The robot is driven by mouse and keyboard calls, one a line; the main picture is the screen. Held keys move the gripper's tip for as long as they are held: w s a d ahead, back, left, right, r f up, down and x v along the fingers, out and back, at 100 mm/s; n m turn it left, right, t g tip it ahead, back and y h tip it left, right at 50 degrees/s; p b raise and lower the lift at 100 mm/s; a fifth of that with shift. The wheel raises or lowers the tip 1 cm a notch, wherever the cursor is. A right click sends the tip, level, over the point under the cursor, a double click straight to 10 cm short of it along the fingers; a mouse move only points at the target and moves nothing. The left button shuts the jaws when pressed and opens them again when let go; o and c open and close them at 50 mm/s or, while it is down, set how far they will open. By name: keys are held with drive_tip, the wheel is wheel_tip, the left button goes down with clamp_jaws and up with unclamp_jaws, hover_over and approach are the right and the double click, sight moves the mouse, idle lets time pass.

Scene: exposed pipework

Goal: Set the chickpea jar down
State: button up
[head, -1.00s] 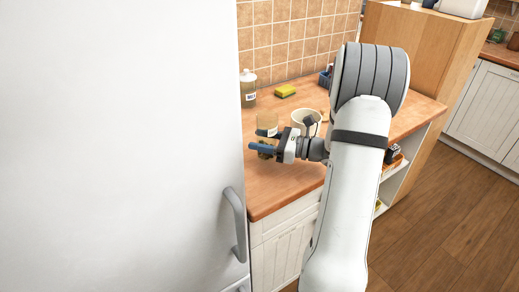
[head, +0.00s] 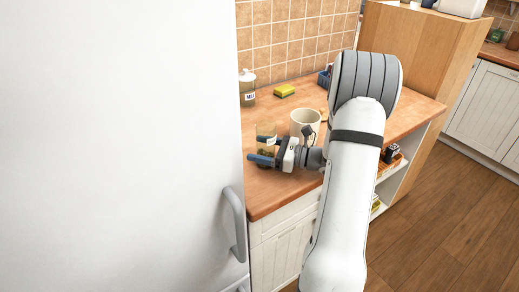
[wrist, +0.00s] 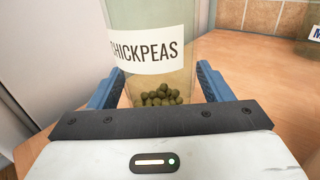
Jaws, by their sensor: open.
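The chickpea jar (head: 266,131) is a clear jar with a white label, upright at the left end of the wooden counter (head: 290,185), near the white door. In the wrist view the jar (wrist: 150,55) shows its "CHICKPEAS" label and a small heap of chickpeas at the bottom. My gripper (head: 262,151) is open, with one blue finger on each side of the jar. Its base appears to be on the counter, though my fingers partly hide it in the head view.
A cream mug (head: 304,121) stands just right of the jar, close to my wrist. The tall white door (head: 120,150) closes off the left side.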

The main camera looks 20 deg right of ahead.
drive_tip(key=shift+r, duration=0.1)
drive_tip(key=shift+s+d+r, duration=0.1)
drive_tip(key=b+v, duration=0.1)
drive_tip(key=v, duration=1)
drive_tip(key=shift+s+d, duration=0.25)
drive_tip(key=shift+d, duration=0.1)
